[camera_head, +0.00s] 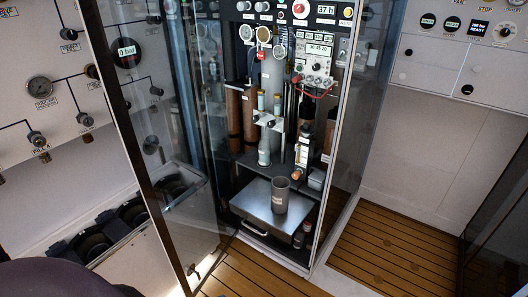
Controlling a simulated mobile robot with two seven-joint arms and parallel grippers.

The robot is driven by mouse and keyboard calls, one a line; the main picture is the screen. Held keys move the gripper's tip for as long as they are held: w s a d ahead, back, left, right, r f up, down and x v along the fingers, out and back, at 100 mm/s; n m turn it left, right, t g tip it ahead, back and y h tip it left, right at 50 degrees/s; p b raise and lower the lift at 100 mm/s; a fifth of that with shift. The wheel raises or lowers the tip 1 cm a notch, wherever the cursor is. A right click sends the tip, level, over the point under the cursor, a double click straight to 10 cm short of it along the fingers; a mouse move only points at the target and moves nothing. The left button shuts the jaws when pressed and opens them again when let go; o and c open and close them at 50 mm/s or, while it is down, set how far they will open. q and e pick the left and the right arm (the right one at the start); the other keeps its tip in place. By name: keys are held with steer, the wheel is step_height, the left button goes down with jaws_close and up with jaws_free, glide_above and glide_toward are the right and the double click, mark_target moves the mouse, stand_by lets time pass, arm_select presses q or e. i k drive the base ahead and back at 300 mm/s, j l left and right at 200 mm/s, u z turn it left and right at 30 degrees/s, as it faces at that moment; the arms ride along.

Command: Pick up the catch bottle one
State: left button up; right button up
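No label that I can read says catch bottle one, so I cannot tell which vessel it is. In the head view a grey cylindrical cup (281,195) stands upright on a metal box (258,209) inside the glass-sided cabinet. A pale, clear bottle (264,150) stands upright behind it, below a fitting. Two small dark bottles (303,236) stand low at the right of the box. Neither of my grippers is in view.
Glass panels (163,130) flank the cabinet. Brown columns (234,118) and a grey instrument (314,58) fill its upper part. Gauges (40,87) and valves are on the left wall. Wooden slatted floor (390,250) lies clear at the right.

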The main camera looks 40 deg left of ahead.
mark_target(264, 146)
steer(key=i+u, duration=0.35)
steer(key=i, duration=0.15)
steer(key=i+u, duration=0.4)
steer(key=i+l+u, duration=0.35)
steer(key=i, duration=0.2)
